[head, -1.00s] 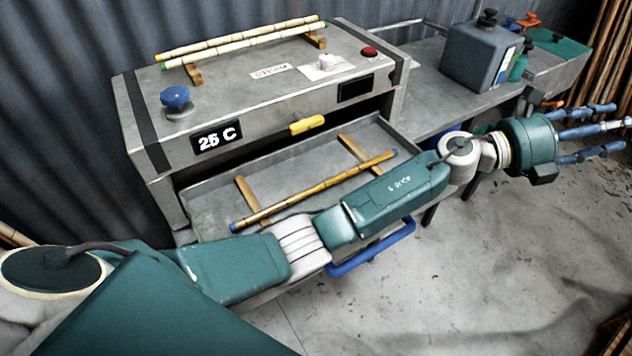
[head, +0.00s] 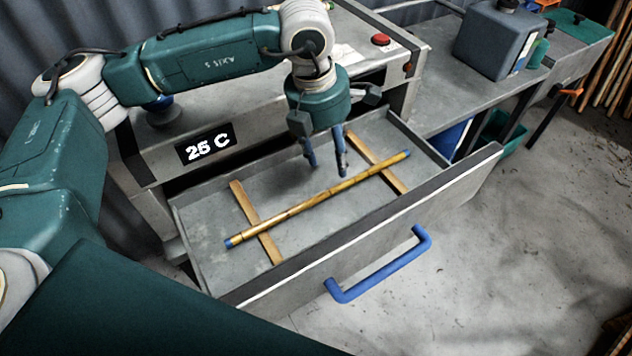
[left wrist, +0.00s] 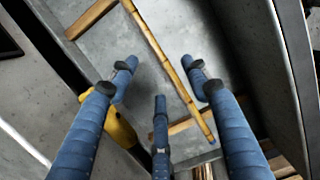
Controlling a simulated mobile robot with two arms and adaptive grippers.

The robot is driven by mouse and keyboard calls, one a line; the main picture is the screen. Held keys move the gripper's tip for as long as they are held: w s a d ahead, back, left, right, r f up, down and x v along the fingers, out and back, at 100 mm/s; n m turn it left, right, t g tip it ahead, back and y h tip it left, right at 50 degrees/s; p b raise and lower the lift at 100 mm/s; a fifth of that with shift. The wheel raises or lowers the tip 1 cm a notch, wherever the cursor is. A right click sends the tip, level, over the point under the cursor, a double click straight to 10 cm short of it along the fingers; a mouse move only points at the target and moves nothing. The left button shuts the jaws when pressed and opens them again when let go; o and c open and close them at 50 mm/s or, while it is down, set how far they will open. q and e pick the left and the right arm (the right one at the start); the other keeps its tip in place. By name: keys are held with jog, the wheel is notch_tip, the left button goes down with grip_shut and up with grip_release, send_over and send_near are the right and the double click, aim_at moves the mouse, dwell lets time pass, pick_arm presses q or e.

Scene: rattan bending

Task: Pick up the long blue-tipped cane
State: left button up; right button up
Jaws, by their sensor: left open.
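The long blue-tipped cane (head: 300,207) is golden and jointed, with a blue band at each end. It lies across two wooden bars in the open grey drawer (head: 196,225). My left gripper (head: 327,170) is open and empty, with its blue fingers pointing down over the drawer, on the machine side of the cane. In the left wrist view the cane (left wrist: 167,66) runs diagonally beyond the spread fingers (left wrist: 160,78). I see no finger touching it. My right gripper is not in view.
The wooden bars (head: 256,222) rest on the drawer floor. The drawer front has a blue handle (head: 380,266). A grey canister (head: 492,40) stands on the side bench.

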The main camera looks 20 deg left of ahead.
pick_arm(q)
jog(key=a+f, duration=0.2)
jog(key=a, duration=0.1)
jog(key=p, duration=0.2)
send_over(326, 194)
jog(key=a, duration=0.2)
jog(key=shift+y, duration=0.4)
jog(key=f, duration=0.4)
jog(key=shift+w+d, duration=0.1)
jog(key=shift+d, duration=0.15)
jog(key=f+p, duration=0.2)
jog(key=f, duration=0.1)
jog(key=f+p, duration=0.1)
jog(key=shift+w+d+f, duration=0.3)
jog(key=shift+d+f, duration=0.05)
jog(key=shift+f, duration=0.35)
jog(key=shift+w+f, duration=0.1)
jog(key=c, duration=1)
grip_shut()
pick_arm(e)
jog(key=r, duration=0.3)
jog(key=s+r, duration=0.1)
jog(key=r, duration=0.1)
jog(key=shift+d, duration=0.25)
